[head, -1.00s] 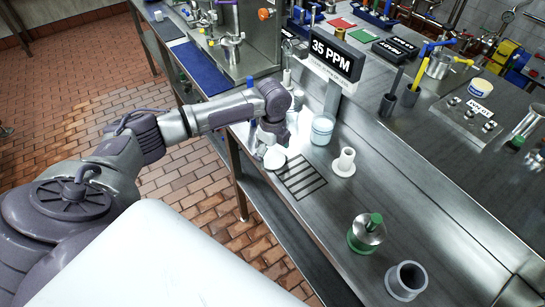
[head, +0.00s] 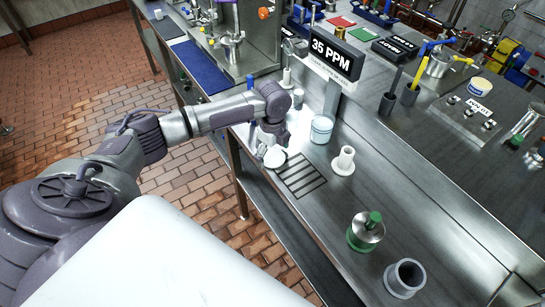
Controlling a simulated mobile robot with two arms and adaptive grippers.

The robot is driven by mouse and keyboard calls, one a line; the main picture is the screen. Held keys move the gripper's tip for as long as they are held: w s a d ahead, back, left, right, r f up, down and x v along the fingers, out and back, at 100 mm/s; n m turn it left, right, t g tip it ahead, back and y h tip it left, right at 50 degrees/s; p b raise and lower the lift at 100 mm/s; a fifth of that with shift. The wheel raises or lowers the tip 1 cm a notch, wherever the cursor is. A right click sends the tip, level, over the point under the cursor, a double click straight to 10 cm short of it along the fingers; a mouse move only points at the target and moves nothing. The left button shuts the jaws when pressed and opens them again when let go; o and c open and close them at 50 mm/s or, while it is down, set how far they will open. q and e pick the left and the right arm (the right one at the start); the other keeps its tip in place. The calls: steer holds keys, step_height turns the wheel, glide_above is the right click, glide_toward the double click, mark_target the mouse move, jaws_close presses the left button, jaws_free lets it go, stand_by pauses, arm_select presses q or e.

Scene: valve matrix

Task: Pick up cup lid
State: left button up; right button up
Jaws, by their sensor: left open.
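A white round piece, which looks like the cup lid (head: 274,157), lies near the bench's front edge, left of the dark drain slots. My left gripper (head: 268,148) points down right at it, partly hidden by my own wrist. Its fingers are small and dark here, and I cannot tell whether they touch the lid. The gripper is open. A pale blue-white cup (head: 321,129) stands upright to the right of the gripper, apart from it. My right gripper is not in view.
The drain grate (head: 301,175) is bare. A white flanged tube (head: 344,161), a green-knobbed steel part (head: 367,231) and a grey hollow cylinder (head: 406,278) stand along the bench to the right.

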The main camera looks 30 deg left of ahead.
arm_select(q)
steer(key=c, duration=0.7)
steer(key=shift+c, duration=0.4)
